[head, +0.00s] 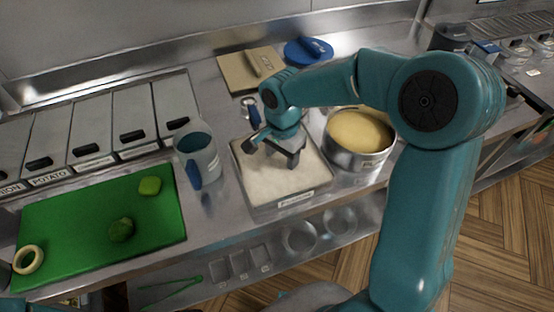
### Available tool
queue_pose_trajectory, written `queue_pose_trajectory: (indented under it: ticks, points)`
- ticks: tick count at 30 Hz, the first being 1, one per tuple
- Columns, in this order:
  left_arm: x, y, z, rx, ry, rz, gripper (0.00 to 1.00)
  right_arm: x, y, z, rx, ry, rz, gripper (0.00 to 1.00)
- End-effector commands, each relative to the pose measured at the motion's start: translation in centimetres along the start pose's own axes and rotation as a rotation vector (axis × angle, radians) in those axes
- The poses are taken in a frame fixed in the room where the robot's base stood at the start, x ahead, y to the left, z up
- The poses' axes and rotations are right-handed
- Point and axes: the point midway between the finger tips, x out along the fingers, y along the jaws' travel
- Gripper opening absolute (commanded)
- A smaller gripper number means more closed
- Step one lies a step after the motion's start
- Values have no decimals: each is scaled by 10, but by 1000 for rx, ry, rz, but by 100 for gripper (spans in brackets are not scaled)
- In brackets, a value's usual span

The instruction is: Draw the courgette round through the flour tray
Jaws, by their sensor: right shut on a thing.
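The flour tray (240,178), filled with white flour, stands on the steel counter at the middle of the head view. My right gripper (291,160) reaches down over its middle, fingers low at the flour. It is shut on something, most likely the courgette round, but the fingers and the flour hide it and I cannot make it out. Two green pieces lie on the green board (75,212): a pale green one (150,186) at the back and a darker one (121,229) nearer. My left gripper is not in view.
A grey jug with a blue handle (197,160) stands just left of the tray. A steel pan of yellow contents (360,132) stands close on its right. A pale ring (29,260) lies on the board. Lidded bins (135,115) line the back left.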

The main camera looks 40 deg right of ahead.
Motion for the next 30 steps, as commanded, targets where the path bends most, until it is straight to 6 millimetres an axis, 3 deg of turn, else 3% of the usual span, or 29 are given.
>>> queue_pose_trajectory:
  ticks: [5, 20, 30]
  points:
    - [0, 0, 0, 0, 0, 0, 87, 0, 1, -3, 0, 0, 0, 36]
    - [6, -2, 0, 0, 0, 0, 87, 0, -6, 22, 0, 0, 0, 36]
    - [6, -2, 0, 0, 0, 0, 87, 0, -3, 9, 2, 0, -1, 36]
